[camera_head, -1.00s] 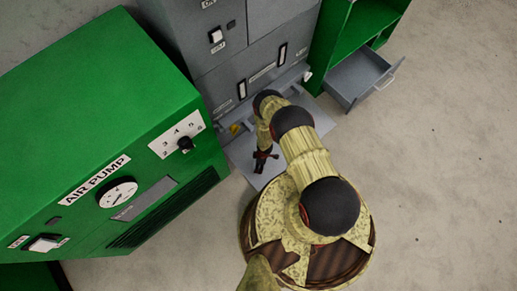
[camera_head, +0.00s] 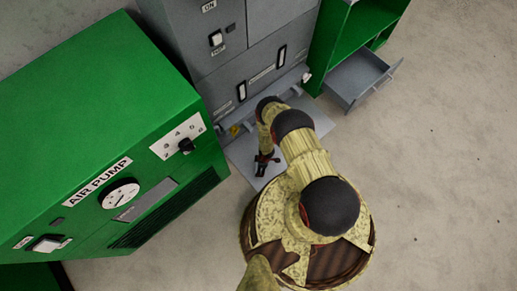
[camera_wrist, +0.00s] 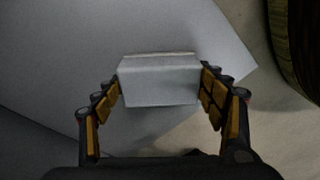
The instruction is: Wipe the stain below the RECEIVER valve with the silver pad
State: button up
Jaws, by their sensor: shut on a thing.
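My gripper (camera_wrist: 160,85) is shut on the silver pad (camera_wrist: 160,82), a pale grey block between its two padded fingers in the wrist view. In the head view, my gripper (camera_head: 263,165) is low over a flat grey panel (camera_head: 312,118) at the foot of the grey cabinet; the pad cannot be made out there. The panel also fills much of the wrist view (camera_wrist: 60,70) beyond the pad. I cannot tell whether the pad touches it. No stain can be made out.
A green AIR PUMP cabinet (camera_head: 105,120) stands close on the left. The grey cabinet (camera_head: 240,50) rises behind the panel. A green shelf unit (camera_head: 340,40) with an open grey drawer (camera_head: 361,76) stands at the back right. The floor (camera_head: 445,180) on the right is clear.

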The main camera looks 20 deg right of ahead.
jog(key=shift+s+d+r+p, duration=0.1)
jog(key=shift+s+d+p, duration=0.1)
jog(key=shift+s+p, duration=0.3)
jog(key=shift+s+d+p, duration=0.15)
jog(key=shift+s+p, duration=0.15)
jog(key=shift+s, duration=0.3)
jog(key=shift+f+b, duration=0.25)
jog(key=shift+b, duration=0.35)
jog(key=shift+w+a+f+b, duration=0.15)
jog(key=shift+w+a+b, duration=0.1)
jog(key=shift+w+b, duration=0.65)
jog(key=shift+w+a, duration=0.2)
jog(key=shift+w, duration=0.35)
jog(key=shift+w+a, duration=0.15)
jog(key=shift+w, duration=0.35)
jog(key=shift+r+p, duration=2.05)
jog(key=shift+r, duration=1.05)
jog(key=shift+r, duration=0.1)
